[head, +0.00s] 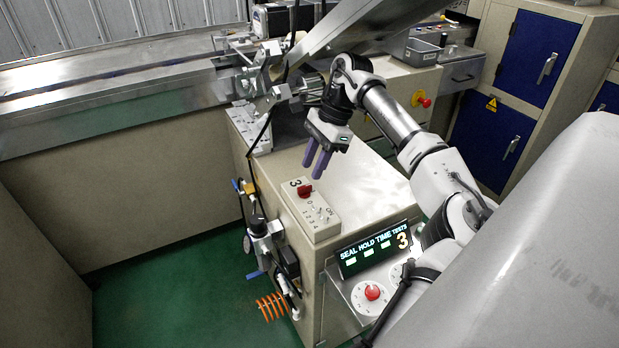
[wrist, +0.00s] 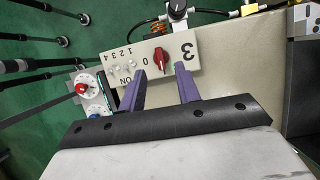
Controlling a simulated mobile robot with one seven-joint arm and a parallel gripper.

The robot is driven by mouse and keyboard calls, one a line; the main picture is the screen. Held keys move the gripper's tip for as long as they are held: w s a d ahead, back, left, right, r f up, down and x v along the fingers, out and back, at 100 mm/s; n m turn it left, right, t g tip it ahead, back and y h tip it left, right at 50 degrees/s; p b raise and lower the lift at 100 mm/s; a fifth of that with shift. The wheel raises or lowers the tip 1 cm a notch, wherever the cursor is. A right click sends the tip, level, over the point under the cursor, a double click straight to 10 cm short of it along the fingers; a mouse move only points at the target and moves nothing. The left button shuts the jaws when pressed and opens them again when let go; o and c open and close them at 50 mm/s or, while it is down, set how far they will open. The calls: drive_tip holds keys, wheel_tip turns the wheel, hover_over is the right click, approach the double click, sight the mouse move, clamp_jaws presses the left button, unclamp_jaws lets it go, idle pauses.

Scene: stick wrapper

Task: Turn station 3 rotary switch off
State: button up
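The station 3 switch plate (head: 322,222) is a pale panel marked "3", "0", "ON" and "1 2 3 4", on top of the beige cabinet. Its red rotary switch (head: 304,191) sits near the "3"; small toggles are beside it. In the wrist view the red knob (wrist: 162,61) stands between the "3" and the "0"; its setting is hard to read. My gripper (head: 314,170) is open and empty, its two purple fingers pointing down above the cabinet near the knob. In the wrist view my gripper (wrist: 160,85) has its fingertips on either side of the knob's line, apparently short of it.
A display (head: 374,249) reads "SEAL HOLD TIME" with a 3. Below it is a red knob on a white round dial (head: 372,292). Valves and hoses (head: 262,228) hang at the cabinet's left side. A red button on yellow (head: 421,100) is behind my arm.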

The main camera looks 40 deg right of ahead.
sight(304, 186)
drive_tip(key=shift+p+x, duration=0.35)
drive_tip(key=shift+x, duration=2.25)
clamp_jaws()
